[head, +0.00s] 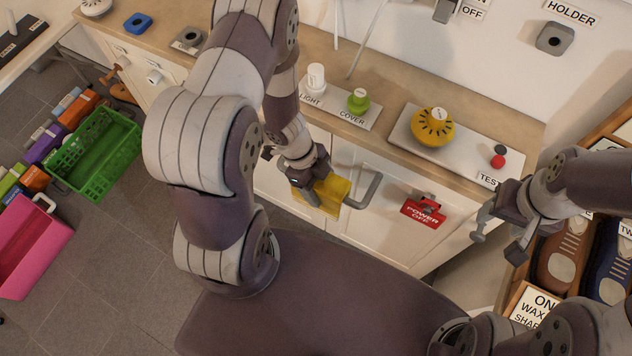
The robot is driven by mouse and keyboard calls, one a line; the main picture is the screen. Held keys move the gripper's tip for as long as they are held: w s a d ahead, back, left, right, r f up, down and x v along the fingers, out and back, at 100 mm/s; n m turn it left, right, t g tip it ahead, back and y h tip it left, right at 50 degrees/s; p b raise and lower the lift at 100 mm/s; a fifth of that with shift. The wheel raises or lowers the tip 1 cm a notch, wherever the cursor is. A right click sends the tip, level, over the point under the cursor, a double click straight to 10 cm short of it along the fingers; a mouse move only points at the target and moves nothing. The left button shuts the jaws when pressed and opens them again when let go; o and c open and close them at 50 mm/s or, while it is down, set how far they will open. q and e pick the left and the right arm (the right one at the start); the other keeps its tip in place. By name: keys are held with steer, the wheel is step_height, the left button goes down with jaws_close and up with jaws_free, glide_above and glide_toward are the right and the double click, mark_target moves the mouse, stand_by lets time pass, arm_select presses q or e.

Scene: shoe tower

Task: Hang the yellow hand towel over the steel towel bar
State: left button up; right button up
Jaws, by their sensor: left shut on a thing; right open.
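The yellow hand towel (335,190) is in the middle of the head view, in front of the white cabinet doors. My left gripper (314,190) is shut on the towel and covers part of it. The steel towel bar (368,190) sticks out from the cabinet front just right of the towel. The towel's right edge overlaps or lies close to the bar's left end; I cannot tell whether they touch. My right gripper (498,232) is open and empty at the right, in front of the counter's edge.
A red "power off" tag (424,211) hangs on the cabinet right of the bar. The wooden counter (390,95) holds a yellow round device (433,127) and a green-knobbed cover (358,101). A shoe rack (560,255) stands at the right. Green (95,155) and pink (30,250) crates are at the left.

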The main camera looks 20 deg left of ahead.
arm_select(q)
steer(key=shift+s+f, duration=0.1)
steer(key=shift+f, duration=0.2)
steer(key=o, duration=1.2)
steer(key=p+v, duration=0.6)
steer(key=v, duration=0.6)
steer(key=shift+a+r, duration=0.2)
steer(key=shift+r, duration=0.15)
